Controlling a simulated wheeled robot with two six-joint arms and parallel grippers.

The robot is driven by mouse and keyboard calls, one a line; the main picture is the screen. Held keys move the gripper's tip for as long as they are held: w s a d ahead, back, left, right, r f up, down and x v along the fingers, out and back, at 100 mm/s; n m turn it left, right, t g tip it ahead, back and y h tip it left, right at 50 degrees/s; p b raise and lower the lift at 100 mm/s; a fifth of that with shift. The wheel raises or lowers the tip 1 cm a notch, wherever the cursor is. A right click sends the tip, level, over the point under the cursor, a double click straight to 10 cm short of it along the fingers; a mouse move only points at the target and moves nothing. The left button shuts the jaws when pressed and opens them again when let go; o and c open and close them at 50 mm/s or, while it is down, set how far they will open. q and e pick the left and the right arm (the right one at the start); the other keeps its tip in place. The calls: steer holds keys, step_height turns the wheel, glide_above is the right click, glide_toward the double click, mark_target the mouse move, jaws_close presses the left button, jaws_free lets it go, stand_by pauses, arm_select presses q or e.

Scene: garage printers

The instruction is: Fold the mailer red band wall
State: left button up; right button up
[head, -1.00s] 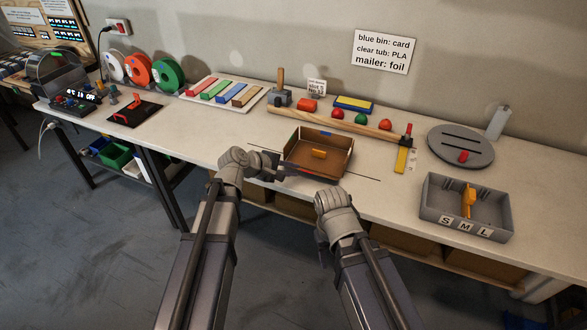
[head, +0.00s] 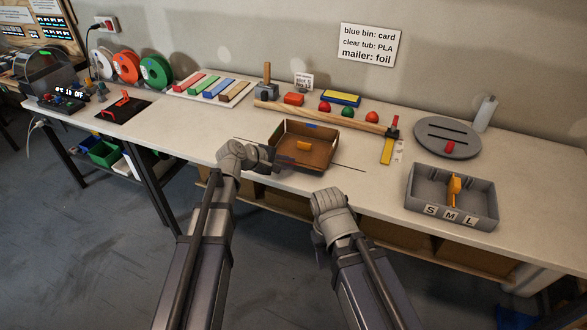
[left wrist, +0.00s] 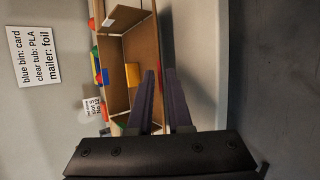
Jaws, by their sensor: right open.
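The mailer (head: 290,159) is an open brown cardboard tray on the bench, with an orange block (head: 303,146) inside and a blue mark on its back wall. My left gripper (head: 272,157) is at the mailer's front left corner. My right gripper (head: 318,239) is open and empty, low in front of the bench edge.
A grey S-M-L bin (head: 459,212) and a round grey disc (head: 447,138) stand to the right.

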arm_select(q)
steer(key=b+x, duration=0.1)
steer(key=x, duration=0.2)
steer(key=shift+d, duration=0.1)
steer(key=shift+c, duration=0.2)
jaws_close()
stand_by(1.1)
